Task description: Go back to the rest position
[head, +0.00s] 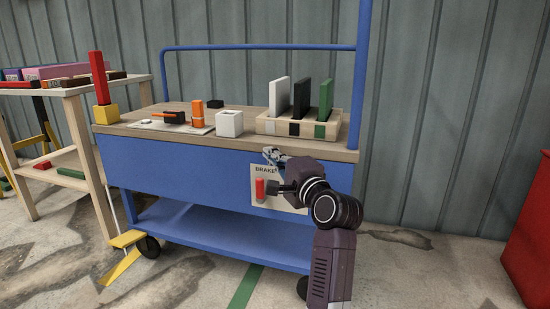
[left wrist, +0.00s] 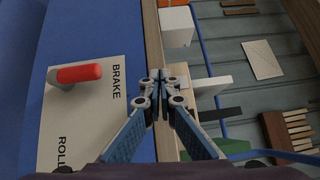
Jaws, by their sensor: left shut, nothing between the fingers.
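My left gripper (head: 271,154) is shut and empty in front of the cart's upper front edge, just above the brake sign. Its closed fingertips also show in the left wrist view (left wrist: 160,77), over the edge of the wooden top. The white sign (head: 285,198) reads BRAKE and, in the left wrist view, part of ROLL. A red handle (head: 260,189) sticks out from the sign, beside and apart from my fingers; it also shows in the left wrist view (left wrist: 80,73). My left forearm hides the right part of the sign. My right gripper is not in view.
The blue cart (head: 180,168) carries a wooden rack (head: 335,126) with white, black and green panels, a white block (head: 229,123) and an orange piece (head: 197,113). A wooden table (head: 85,90) stands left, a red cabinet (head: 530,235) right. Floor between cart and cabinet is mostly clear.

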